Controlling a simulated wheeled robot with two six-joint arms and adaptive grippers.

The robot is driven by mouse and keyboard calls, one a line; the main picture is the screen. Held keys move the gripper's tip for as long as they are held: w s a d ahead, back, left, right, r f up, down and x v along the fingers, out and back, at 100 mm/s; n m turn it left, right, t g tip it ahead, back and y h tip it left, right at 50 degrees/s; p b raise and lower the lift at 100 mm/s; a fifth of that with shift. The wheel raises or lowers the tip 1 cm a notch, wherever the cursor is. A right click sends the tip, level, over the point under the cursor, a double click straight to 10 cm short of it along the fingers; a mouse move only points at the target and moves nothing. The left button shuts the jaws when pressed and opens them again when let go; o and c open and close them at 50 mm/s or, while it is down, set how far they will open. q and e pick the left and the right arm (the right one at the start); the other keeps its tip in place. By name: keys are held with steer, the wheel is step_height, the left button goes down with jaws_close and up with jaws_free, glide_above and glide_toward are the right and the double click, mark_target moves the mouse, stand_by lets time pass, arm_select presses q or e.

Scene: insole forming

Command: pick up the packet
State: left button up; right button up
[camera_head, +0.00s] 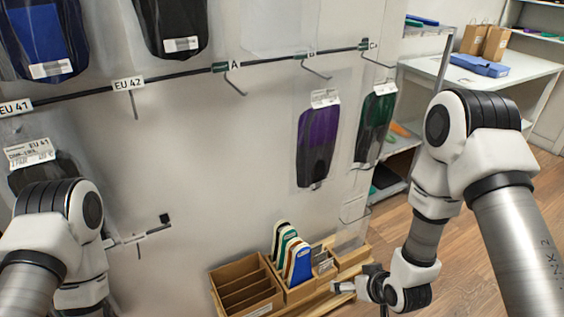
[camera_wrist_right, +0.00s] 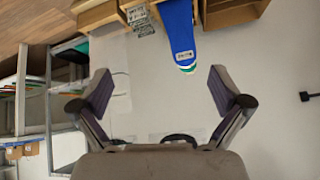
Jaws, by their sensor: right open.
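Packets hang against the pale wall panel: a purple one (camera_head: 317,140), a green-black one (camera_head: 375,126), a blue one (camera_head: 38,42), a black one (camera_head: 176,22) and a dark one labelled EU 41 (camera_head: 32,155), partly behind my left arm. Which packet is meant, I cannot tell. My right gripper (camera_head: 343,287) is low by the wooden boxes, below the purple and green-black packets and apart from them. In the wrist view its fingers (camera_wrist_right: 165,88) are spread with nothing between them. My left arm shows at the left, but its gripper is not visible.
A wooden box (camera_head: 240,290) and a holder with upright coloured insoles stand low beside the right gripper; the blue insole (camera_wrist_right: 180,30) shows in the wrist view. Hooks stick out from the rail (camera_head: 180,75). A white table (camera_head: 480,68) stands at the back right.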

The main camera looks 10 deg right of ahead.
steer(key=w+r+n+t+y+b, duration=0.1)
steer(key=w+r+t+y+b, duration=0.25)
steer(key=w, duration=0.75)
steer(key=n+t+y+b, duration=0.1)
steer(key=n+t+b, duration=0.15)
steer(key=t, duration=0.35)
glide_toward(321, 153)
steer(key=w, duration=0.2)
steer(key=x, duration=0.7)
steer(key=shift+s+a+r, duration=0.1)
steer(key=shift+s+a, duration=0.05)
steer(key=shift+a, duration=0.1)
steer(key=shift+w+a, duration=0.15)
steer(key=shift+w, duration=0.3)
arm_select(q)
step_height(321, 153, down, 10)
steer(key=shift+r, duration=0.15)
arm_select(e)
steer(key=c, duration=1.4)
